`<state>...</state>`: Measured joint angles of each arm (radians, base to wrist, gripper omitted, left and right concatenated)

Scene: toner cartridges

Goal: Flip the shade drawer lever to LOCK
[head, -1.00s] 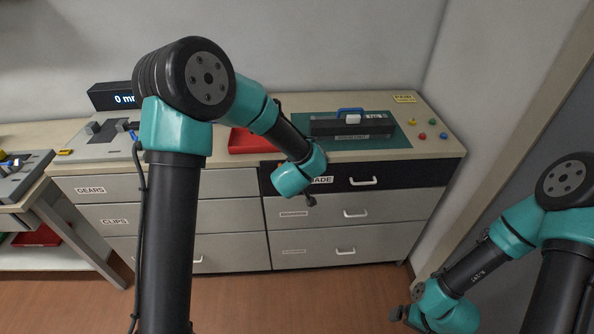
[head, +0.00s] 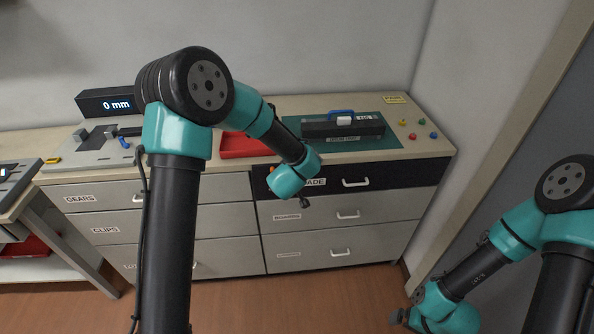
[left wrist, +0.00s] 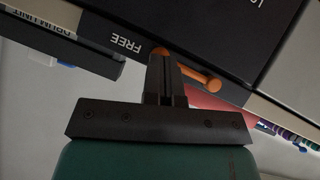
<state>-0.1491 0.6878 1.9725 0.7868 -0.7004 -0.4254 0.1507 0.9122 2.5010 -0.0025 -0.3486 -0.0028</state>
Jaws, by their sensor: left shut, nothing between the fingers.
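The black shade drawer (head: 400,173) is shut in the cabinet's top right, its label partly hidden by my left arm. Its orange lever shows as a small spot (head: 271,168) in the head view. In the left wrist view the lever (left wrist: 200,77) has a round knob, and the drawer face (left wrist: 190,25) carries the word FREE and a cut-off "LO". My left gripper (head: 305,203) is in front of the drawer. In the wrist view its shut, empty fingers (left wrist: 163,62) overlap the lever; I cannot tell whether they touch it. My right gripper (head: 400,317) hangs low right, its jaws unclear.
On the counter are a red tray (head: 240,146), a green mat (head: 300,131) with a black drum unit (head: 365,127), several coloured knobs, and a grey fixture (head: 85,150) by a 0 mm display (head: 108,103). A wall stands at the right.

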